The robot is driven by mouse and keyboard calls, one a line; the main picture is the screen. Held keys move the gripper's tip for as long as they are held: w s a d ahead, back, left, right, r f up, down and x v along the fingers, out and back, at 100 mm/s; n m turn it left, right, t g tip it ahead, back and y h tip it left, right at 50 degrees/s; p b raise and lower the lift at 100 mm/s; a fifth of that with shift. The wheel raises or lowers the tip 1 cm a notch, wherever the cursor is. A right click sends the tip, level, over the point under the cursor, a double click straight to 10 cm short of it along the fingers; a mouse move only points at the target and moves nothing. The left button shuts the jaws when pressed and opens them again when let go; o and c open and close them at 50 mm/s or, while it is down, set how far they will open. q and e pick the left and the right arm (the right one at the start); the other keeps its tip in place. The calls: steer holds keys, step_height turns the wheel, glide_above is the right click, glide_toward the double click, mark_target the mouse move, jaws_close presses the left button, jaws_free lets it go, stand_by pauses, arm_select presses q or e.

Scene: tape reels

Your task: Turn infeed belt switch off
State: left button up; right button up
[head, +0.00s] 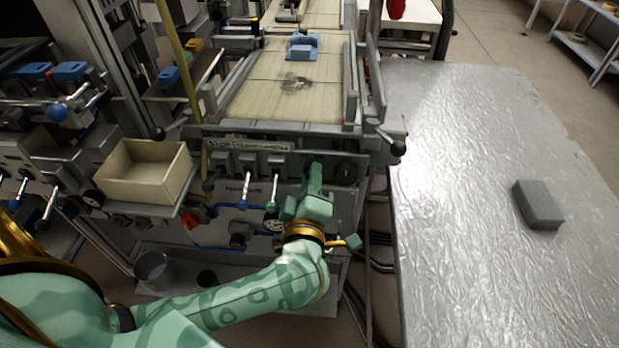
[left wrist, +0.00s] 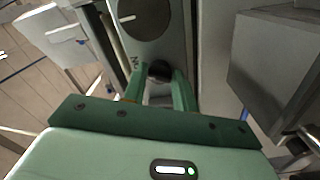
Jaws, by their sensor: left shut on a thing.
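The infeed belt (head: 290,85) is a pale conveyor running away from me, with a grey control panel (head: 262,190) on its near end. My left gripper (head: 314,172) reaches up to the right part of this panel. In the left wrist view, my left gripper (left wrist: 160,85) is shut on a small dark rotary switch (left wrist: 159,69), one green finger on each side. The gripper hides the switch in the head view. A larger round dark dial (left wrist: 146,14) with a white mark sits beyond it. My right gripper is not in view.
Several levers (head: 246,185) stand on the panel left of my gripper. A cream box (head: 145,172) sits further left. A foil-like silver table (head: 480,180) with a grey block (head: 538,204) is at right. A blue object (head: 303,46) lies on the belt.

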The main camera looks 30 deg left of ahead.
arm_select(q)
steer(key=shift+n+p, duration=1.05)
steer(key=shift+n, duration=4.85)
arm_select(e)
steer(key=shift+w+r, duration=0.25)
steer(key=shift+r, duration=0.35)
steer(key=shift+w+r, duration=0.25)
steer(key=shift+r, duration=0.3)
arm_select(q)
steer(key=o, duration=1)
steer(key=shift+r, duration=0.1)
steer(key=shift+c, duration=0.2)
steer(key=p+v, duration=0.2)
steer(key=v, duration=1.4)
steer(key=shift+s, duration=0.2)
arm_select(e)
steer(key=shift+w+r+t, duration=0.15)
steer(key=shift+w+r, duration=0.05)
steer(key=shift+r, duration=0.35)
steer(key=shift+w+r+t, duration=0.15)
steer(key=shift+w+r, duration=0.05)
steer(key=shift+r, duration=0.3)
